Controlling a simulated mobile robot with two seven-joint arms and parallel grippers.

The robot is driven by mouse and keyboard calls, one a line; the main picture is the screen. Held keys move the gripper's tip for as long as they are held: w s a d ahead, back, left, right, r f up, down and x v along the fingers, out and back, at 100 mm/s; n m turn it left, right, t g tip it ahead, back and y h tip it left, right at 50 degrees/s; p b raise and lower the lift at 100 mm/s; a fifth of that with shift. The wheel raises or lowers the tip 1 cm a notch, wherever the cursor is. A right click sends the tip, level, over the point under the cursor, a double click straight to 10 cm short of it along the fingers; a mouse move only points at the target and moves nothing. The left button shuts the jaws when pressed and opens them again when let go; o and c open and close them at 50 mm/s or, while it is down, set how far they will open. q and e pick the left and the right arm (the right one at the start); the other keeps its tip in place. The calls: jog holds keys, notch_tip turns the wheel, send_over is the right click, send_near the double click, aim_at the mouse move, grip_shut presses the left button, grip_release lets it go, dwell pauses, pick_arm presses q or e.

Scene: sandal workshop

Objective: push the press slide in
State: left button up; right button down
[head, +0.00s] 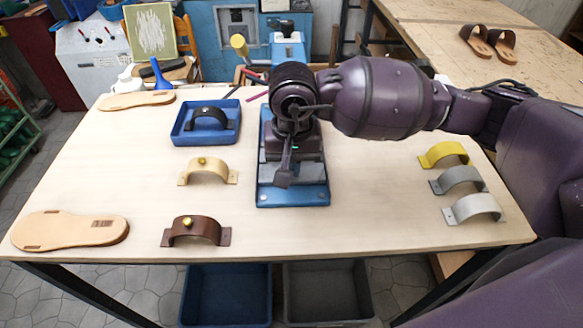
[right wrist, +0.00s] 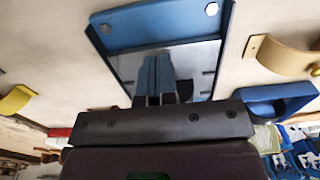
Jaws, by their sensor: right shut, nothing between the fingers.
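The press has a long blue base (head: 300,199) at the middle of the table, with its front end toward me. A grey metal plate (head: 314,171) lies on the base; it also shows in the right wrist view (right wrist: 205,55). My right gripper (head: 284,181) points down over the front part of the press, shut and empty. I cannot tell whether its fingertips touch the press. My right wrist and forearm hide much of the press's rear part, and I cannot make out how far in the slide stands. My left gripper is not in view.
A blue tray (head: 178,136) holding a black strap stands left of the press. Tan (head: 225,176) and brown (head: 210,226) straps are nearer. Yellow (head: 443,149) and grey straps stand right. Soles lie at the left. The table just in front of the press is clear.

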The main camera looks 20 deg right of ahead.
jog(key=shift+w+d+f+b, duration=0.1)
jog(key=shift+w+d+b, duration=0.25)
jog(key=shift+w, duration=0.35)
jog(key=shift+w+d+f+b, duration=0.1)
jog(key=shift+w+b, duration=0.3)
jog(key=shift+w, duration=0.3)
jog(key=shift+w+d+b, duration=0.2)
jog(key=shift+w+b, duration=0.2)
jog(key=shift+w, duration=0.35)
jog(key=shift+w+d+b, duration=0.2)
jog(key=shift+w+b, duration=0.25)
jog(key=shift+w, duration=0.25)
jog(key=shift+w+d+b, duration=0.2)
jog(key=shift+w+b, duration=0.2)
jog(key=shift+w, duration=0.35)
jog(key=shift+w+d+b, duration=0.3)
jog(key=shift+w+b, duration=0.15)
jog(key=shift+w, duration=0.45)
jog(key=shift+r, duration=0.25)
notch_tip(320, 180, up, 2)
jog(key=shift+p, duration=0.45)
jog(key=shift+s+a+r+p, duration=0.15)
jog(key=shift+r+p, duration=0.35)
jog(key=shift+r, duration=1.15)
jog(key=shift+s+r, duration=0.15)
jog(key=shift+r, duration=0.65)
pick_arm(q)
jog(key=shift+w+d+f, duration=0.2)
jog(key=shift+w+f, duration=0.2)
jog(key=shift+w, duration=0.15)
